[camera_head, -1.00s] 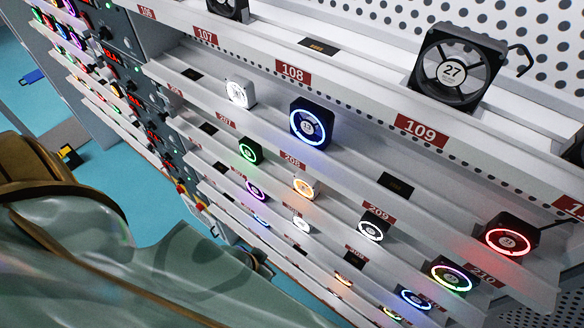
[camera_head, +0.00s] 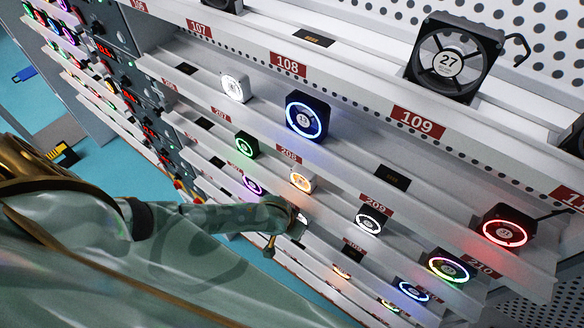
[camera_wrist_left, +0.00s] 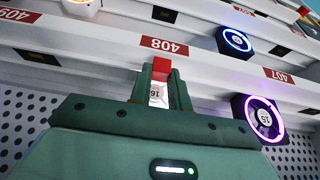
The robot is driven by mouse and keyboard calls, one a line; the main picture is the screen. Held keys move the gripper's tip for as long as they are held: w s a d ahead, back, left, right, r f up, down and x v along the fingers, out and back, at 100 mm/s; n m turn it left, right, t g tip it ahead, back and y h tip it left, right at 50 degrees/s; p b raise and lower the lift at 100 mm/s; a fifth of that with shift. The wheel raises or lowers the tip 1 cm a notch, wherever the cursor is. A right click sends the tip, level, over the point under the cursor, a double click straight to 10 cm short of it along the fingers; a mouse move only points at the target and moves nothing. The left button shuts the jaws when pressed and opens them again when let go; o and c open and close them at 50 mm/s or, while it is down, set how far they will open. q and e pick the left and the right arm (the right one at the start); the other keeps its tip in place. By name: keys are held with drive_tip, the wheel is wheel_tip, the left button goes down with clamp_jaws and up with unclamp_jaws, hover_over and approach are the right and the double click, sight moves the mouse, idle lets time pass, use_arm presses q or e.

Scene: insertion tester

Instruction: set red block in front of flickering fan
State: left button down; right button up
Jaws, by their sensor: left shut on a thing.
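In the left wrist view a small red block (camera_wrist_left: 160,68) is pinched between the green fingertips of my left gripper (camera_wrist_left: 160,78). A white fan marked 16 (camera_wrist_left: 157,96) shows between the fingers, below the block in that picture. In the head view my left gripper (camera_head: 294,216) reaches in at a lower shelf and partly covers a small white fan (camera_head: 302,219); the block is hidden there. Which fan flickers, I cannot tell. My right gripper is not in view.
Sloping shelves carry several lit fans, including a red-ringed one (camera_head: 505,230), a blue-ringed one (camera_head: 306,118) and an orange-lit one (camera_head: 301,181). In the left wrist view a purple-ringed fan marked 15 (camera_wrist_left: 264,119) stands right of my gripper.

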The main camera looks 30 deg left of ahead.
use_arm(q)
drive_tip(key=shift+f, duration=0.15)
drive_tip(key=c, duration=1.3)
unclamp_jaws()
drive_tip(key=shift+s+r, duration=0.1)
drive_tip(key=shift+r, duration=0.3)
drive_tip(key=s, duration=0.4)
drive_tip(key=s+r, duration=0.1)
drive_tip(key=s, duration=0.3)
drive_tip(key=s+a+r, duration=0.1)
drive_tip(key=s, duration=0.4)
drive_tip(key=shift+a+r, duration=0.1)
drive_tip(key=shift+r, duration=0.05)
